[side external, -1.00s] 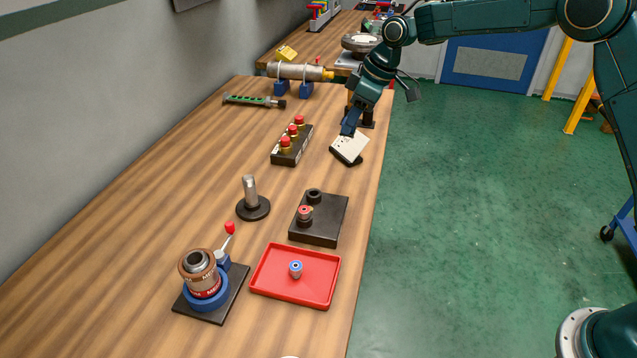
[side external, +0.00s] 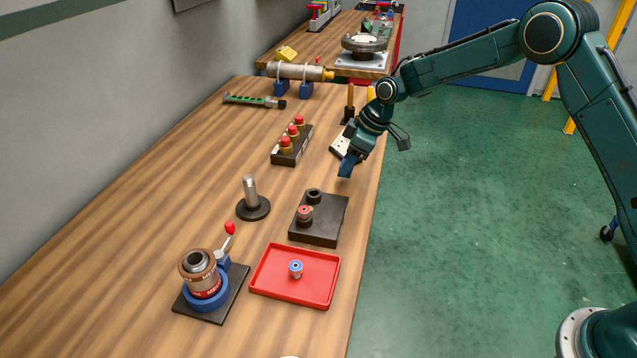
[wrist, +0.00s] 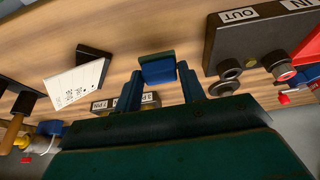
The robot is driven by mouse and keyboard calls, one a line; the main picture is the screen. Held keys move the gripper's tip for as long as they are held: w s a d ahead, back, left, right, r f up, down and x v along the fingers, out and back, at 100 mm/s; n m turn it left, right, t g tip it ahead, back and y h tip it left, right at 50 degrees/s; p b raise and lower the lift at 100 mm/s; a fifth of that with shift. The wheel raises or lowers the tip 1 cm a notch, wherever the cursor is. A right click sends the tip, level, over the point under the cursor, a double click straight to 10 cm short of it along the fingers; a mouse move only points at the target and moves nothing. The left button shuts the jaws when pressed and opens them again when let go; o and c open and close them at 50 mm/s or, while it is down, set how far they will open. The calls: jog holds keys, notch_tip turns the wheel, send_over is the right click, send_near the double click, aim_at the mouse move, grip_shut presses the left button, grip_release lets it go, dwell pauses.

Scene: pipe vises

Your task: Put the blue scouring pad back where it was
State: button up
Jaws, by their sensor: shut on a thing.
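My gripper (side external: 346,166) is above the right part of the table, between the tilted white card and the dark block with sockets. In the wrist view its fingers (wrist: 160,88) are shut on the blue scouring pad (wrist: 158,70), held between the tips. The pad is clear of the objects around it, with bare wood behind it. In the side view the pad (side external: 347,165) is a small blue patch at the fingertips, hard to tell from the fingers. Which spot it came from does not show.
The white card (side external: 338,147) on a dark base stands behind my gripper, near a holder with wooden handles (side external: 350,98). Nearer are the socket block (side external: 335,215) and red tray (side external: 265,284). A rack of red-capped pieces (side external: 290,150) lies left. Bare table lies between.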

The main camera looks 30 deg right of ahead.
aim_at(349, 173)
jog(key=shift+f, duration=1.9)
jog(key=o, duration=0.9)
jog(key=shift+f, duration=0.1)
jog(key=shift+o, duration=0.2)
jog(key=v, duration=1.2)
